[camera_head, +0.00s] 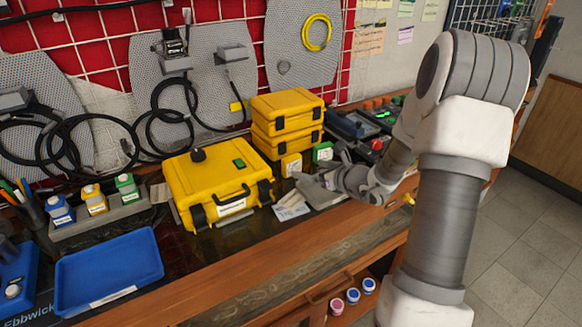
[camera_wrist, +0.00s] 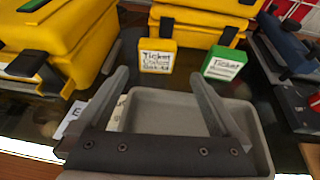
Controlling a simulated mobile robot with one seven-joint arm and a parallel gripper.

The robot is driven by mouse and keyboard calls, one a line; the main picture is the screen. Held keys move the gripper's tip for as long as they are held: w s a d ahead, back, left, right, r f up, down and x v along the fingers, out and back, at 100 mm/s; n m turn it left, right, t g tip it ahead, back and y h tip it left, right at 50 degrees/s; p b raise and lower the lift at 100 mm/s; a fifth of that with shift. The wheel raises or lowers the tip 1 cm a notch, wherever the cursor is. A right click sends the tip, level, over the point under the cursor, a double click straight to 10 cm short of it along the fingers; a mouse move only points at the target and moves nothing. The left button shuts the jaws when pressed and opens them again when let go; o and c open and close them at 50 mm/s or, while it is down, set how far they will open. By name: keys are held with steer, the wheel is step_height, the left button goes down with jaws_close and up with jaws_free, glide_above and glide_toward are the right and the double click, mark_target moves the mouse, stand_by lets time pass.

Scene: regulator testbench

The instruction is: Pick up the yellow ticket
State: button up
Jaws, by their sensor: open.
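The yellow ticket (camera_wrist: 157,56) stands upright at the far side of a grey tray in the wrist view, in front of the stacked yellow cases, with dark print on a white label. It also shows in the head view (camera_head: 291,166), left of a green ticket (camera_head: 323,152). The green ticket stands right of it in the wrist view (camera_wrist: 224,63). My gripper (camera_wrist: 163,78) is open and empty over the grey tray (camera_wrist: 178,101). Its fingers point towards the tickets, and the yellow ticket lies beyond and between the fingertips, apart from them.
A large yellow case (camera_head: 212,180) stands left of my gripper, and two stacked yellow cases (camera_head: 287,112) stand behind the tickets. Dark devices (camera_head: 360,128) stand to the right. A blue tray (camera_head: 108,268) lies at the front left. White papers (camera_head: 291,208) lie by the grey tray.

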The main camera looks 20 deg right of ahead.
mark_target(294, 165)
steer(key=x, duration=0.9)
steer(key=shift+w+a+b, duration=0.3)
steer(key=shift+a, duration=0.05)
